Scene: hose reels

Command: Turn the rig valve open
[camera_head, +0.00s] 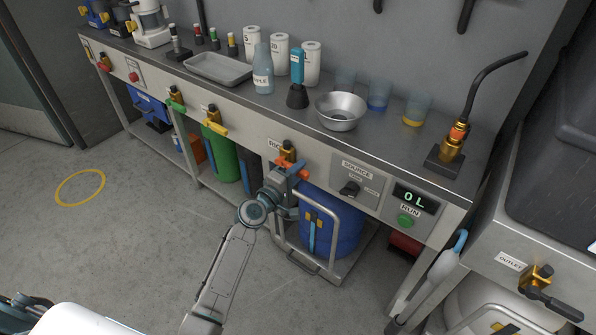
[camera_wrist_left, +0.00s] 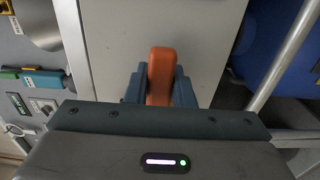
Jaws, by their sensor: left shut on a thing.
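The rig valve (camera_head: 288,152) is a brass fitting with an orange handle (camera_head: 292,170) on the front panel of the steel bench. Its label is partly hidden, with only its start readable. My left gripper (camera_head: 287,179) is at the handle, with its arm reaching up from below. In the left wrist view the orange handle (camera_wrist_left: 160,72) stands upright between the two blue-grey fingers of my left gripper (camera_wrist_left: 160,88), which is shut on it. My right gripper is not in view.
Right of the valve are a SOURCE knob (camera_head: 349,188), a display reading 0L (camera_head: 415,198) and a green RUN button (camera_head: 406,221). A blue drum (camera_head: 335,225) stands below behind a metal cart handle. Yellow-handled (camera_head: 215,127) and green-handled (camera_head: 175,105) valves are to the left.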

